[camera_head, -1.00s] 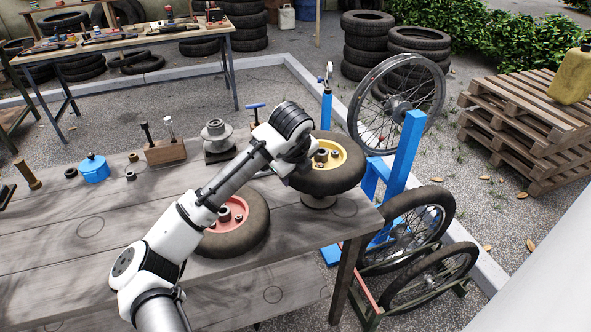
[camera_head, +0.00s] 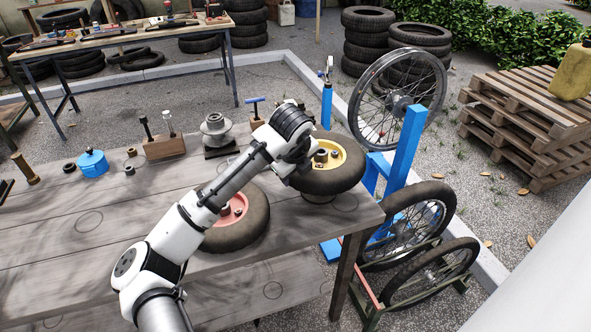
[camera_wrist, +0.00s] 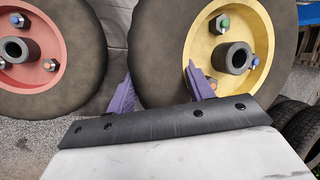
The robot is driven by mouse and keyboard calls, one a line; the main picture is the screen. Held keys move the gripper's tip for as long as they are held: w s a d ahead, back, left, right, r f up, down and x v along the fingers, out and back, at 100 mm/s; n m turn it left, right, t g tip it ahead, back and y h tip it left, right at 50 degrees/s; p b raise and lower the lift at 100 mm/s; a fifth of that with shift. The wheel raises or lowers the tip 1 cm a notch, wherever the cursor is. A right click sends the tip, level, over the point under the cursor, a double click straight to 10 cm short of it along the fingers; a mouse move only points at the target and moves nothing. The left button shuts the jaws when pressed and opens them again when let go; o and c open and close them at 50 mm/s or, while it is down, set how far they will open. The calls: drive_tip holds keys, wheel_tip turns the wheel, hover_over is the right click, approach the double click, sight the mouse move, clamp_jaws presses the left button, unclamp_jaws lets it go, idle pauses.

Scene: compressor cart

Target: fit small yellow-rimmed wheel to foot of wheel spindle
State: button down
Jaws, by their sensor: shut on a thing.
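The small yellow-rimmed wheel (camera_head: 336,179) has a dark tyre and lies nearly flat over the right end of the bench. My gripper (camera_wrist: 158,90) is shut on the tyre of the yellow-rimmed wheel (camera_wrist: 250,20), one purple finger outside the tyre and one inside by the rim. In the head view the arm hides the fingers. The wheel's hub and coloured nuts show in the wrist view. I cannot pick out the wheel spindle for certain.
A red-rimmed wheel (camera_head: 252,222) lies on the bench (camera_head: 60,240) close left of the held wheel. A grey stepped hub (camera_head: 215,130), a wooden block with tools (camera_head: 165,147) and a blue pot (camera_head: 92,163) stand behind. A blue stand (camera_head: 407,150) and spoked wheels (camera_head: 415,225) are off the bench's right end.

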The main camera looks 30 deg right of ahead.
drive_tip(key=shift+f+b, duration=1.85)
drive_tip(key=shift+f, duration=1.3)
drive_tip(key=c, duration=0.6)
unclamp_jaws()
drive_tip(key=shift+o, duration=0.7)
drive_tip(key=shift+f, duration=0.1)
drive_tip(key=o, duration=0.4)
drive_tip(key=shift+s+a+r+p, duration=0.1)
drive_tip(key=shift+s+r+p, duration=0.05)
drive_tip(key=shift+r+p, duration=0.4)
drive_tip(key=shift+p+v, duration=2)
drive_tip(key=shift+v, duration=1.05)
